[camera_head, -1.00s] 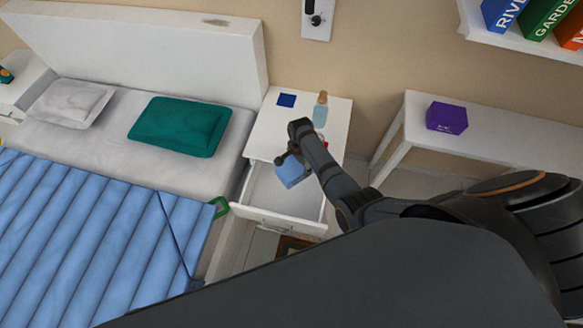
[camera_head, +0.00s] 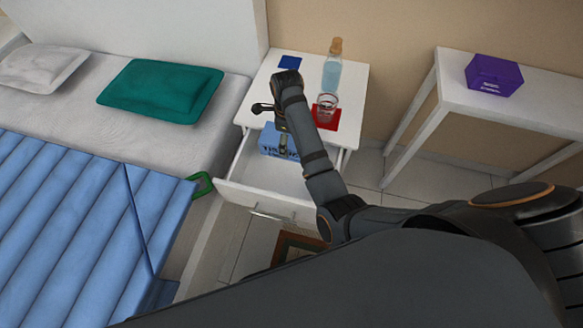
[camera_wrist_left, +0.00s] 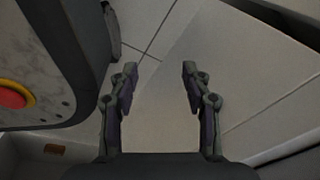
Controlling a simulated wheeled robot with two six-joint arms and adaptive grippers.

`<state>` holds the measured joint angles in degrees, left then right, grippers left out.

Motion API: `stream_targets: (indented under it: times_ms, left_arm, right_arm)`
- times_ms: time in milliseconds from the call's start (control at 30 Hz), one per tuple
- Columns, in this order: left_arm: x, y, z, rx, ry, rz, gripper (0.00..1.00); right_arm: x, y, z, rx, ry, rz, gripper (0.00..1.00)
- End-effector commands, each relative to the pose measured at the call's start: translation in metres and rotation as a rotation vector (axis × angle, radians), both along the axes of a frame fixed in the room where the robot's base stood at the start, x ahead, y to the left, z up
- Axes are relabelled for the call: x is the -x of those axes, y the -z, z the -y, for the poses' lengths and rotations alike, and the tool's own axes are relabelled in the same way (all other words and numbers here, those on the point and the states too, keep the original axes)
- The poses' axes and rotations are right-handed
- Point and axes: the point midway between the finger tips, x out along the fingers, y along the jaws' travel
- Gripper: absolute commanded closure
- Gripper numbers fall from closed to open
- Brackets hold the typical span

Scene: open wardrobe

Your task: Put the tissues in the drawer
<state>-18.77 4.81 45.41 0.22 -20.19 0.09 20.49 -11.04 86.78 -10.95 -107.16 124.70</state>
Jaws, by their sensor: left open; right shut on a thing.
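The tissues are a light blue box (camera_head: 270,138) with dark lettering, at the back of the open white drawer (camera_head: 262,203) of the bedside table. My right gripper (camera_head: 281,143) comes down over the box and is shut on it; the arm hides part of the box. Whether the box touches the drawer floor I cannot tell. My left gripper (camera_wrist_left: 158,85) shows in the left wrist view, open and empty above the tiled floor. It is not in the head view.
On the bedside table (camera_head: 258,98) stand a bottle (camera_head: 332,70), a glass (camera_head: 327,107) on a red mat (camera_head: 326,118), and a blue square (camera_head: 291,63). The bed (camera_head: 75,200) is left. A purple box (camera_head: 494,75) sits on a white side table (camera_head: 450,78). The drawer's front half is empty.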

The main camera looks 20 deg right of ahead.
Motion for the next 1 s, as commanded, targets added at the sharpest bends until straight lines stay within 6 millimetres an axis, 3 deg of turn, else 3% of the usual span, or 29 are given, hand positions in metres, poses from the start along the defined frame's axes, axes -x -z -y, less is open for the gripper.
stream_targets:
  times_ms: [67, 433, 533, 733, 1000]
  left_arm:
    - [-0.004, 0.0, 0.0, 0.0, 0.0, 0.003, 0.51]
    - [-0.049, 0.0, 0.002, 0.001, 0.001, 0.021, 0.51]
    - [-0.057, -0.004, 0.003, 0.001, 0.001, 0.024, 0.51]
    - [-0.061, -0.006, 0.003, 0.002, 0.001, 0.023, 0.51]
    - [-0.084, -0.014, 0.006, 0.005, 0.001, 0.032, 0.51]
  right_arm:
    - [0.001, 0.009, 0.0, 0.001, -0.001, -0.003, 0.63]
    - [0.001, 0.115, 0.0, 0.001, -0.003, -0.003, 0.63]
    - [0.0, 0.13, 0.0, -0.001, -0.003, -0.001, 0.63]
    - [0.0, 0.136, 0.0, -0.001, -0.004, 0.0, 0.63]
    - [0.0, 0.178, 0.0, -0.001, -0.004, 0.001, 0.63]
